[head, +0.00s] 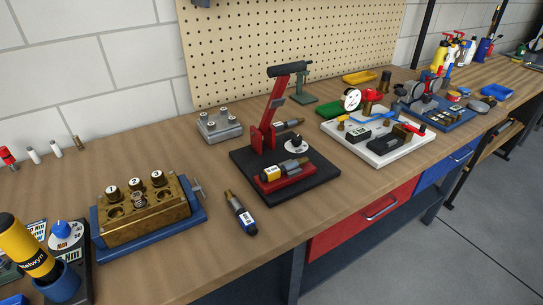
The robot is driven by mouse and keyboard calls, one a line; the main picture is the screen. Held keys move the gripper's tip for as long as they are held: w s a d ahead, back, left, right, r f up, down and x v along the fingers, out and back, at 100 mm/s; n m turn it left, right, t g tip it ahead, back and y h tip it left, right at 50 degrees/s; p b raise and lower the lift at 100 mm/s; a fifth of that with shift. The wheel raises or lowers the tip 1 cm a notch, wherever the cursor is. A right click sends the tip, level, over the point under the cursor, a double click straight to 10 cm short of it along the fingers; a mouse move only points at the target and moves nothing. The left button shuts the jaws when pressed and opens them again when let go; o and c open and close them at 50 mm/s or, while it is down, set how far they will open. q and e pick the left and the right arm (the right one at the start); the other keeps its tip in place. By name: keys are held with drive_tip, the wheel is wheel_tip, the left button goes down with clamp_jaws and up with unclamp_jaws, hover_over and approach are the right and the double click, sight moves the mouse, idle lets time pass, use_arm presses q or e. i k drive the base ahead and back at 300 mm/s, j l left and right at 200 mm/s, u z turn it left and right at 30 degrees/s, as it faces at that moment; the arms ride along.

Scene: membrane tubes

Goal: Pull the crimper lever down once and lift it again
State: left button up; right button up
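The crimper (286,165) stands on a black base plate in the middle of the workbench. Its red lever (278,100) is raised and leans up to the right, ending in a black handle (290,69) at the top. A red cradle on the base holds a tube with a yellow band (271,174), and a dial knob (297,141) sits behind it. Neither of my grippers is in the head view.
A brass block (146,217) with numbered caps stands on a blue tray at left. A loose tube (240,213) lies between it and the crimper. A white board (378,150) with parts is at right. A pegboard (290,35) rises behind. Bare wood lies along the front edge.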

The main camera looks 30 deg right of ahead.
sight(283, 71)
drive_tip(key=l+u, duration=0.15)
drive_tip(key=l, duration=1.3)
